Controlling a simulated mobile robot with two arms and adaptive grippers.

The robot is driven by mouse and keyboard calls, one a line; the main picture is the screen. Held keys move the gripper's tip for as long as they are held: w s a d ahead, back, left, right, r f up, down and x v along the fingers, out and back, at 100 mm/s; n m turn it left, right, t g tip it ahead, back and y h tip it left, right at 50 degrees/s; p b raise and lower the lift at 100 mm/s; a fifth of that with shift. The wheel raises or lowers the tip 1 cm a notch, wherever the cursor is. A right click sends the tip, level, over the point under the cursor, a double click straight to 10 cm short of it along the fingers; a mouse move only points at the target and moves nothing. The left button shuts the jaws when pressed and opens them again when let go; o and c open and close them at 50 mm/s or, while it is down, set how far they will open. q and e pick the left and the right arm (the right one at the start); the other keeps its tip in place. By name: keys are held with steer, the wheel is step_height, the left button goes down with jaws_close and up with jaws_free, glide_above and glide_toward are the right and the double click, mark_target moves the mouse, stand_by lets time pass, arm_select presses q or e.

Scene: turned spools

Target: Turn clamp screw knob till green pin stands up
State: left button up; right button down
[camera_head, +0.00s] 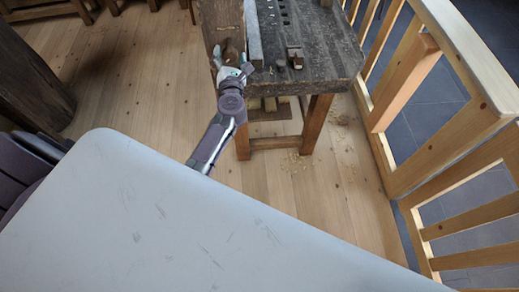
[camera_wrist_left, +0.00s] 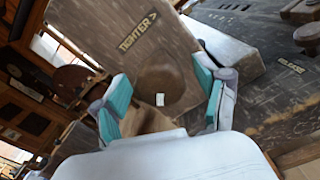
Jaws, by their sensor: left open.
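The clamp screw knob (camera_wrist_left: 172,84) is a round brown wooden disc with a small white mark low on its face. It sits in front of a wooden board lettered "TIGHTER" with an arrow (camera_wrist_left: 138,34). In the head view the knob (camera_head: 230,52) is partly covered by my gripper at the left end of the bench. My left gripper (camera_head: 231,72) is open, its teal-padded fingers (camera_wrist_left: 162,86) on either side of the knob in the wrist view. I cannot tell whether the pads touch it. I cannot make out a green pin. My right gripper is out of view.
A wooden railing (camera_head: 445,95) runs along the right. Plank floor (camera_head: 330,190) with some shavings lies open before the bench.

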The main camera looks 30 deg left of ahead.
arm_select(q)
steer(key=shift+s+f+n+b, duration=0.1)
steer(key=shift+f+n+b, duration=0.15)
steer(key=shift+n, duration=0.35)
steer(key=shift+f+n+b, duration=0.15)
steer(key=shift+n+b, duration=0.2)
steer(key=shift+n, duration=0.25)
steer(key=shift+p+v, duration=0.45)
steer(key=shift+v, duration=0.45)
steer(key=b+v, duration=0.2)
steer(key=v, duration=1)
steer(key=s+d+f+m+g+h+p, duration=0.1)
steer(key=d+f+m+h, duration=0.3)
steer(key=f+m, duration=0.7)
steer(key=s+d+f+m+h+p, duration=0.1)
steer(key=s+d+f+m+h, duration=0.2)
steer(key=d+f+m, duration=0.3)
steer(key=shift+d+f+m+g+h, duration=0.35)
steer(key=shift+f+m+h, duration=0.35)
steer(key=shift+f+m, duration=2.55)
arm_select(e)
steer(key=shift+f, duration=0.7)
arm_select(q)
steer(key=shift+f+n, duration=0.25)
steer(key=shift+n, duration=0.1)
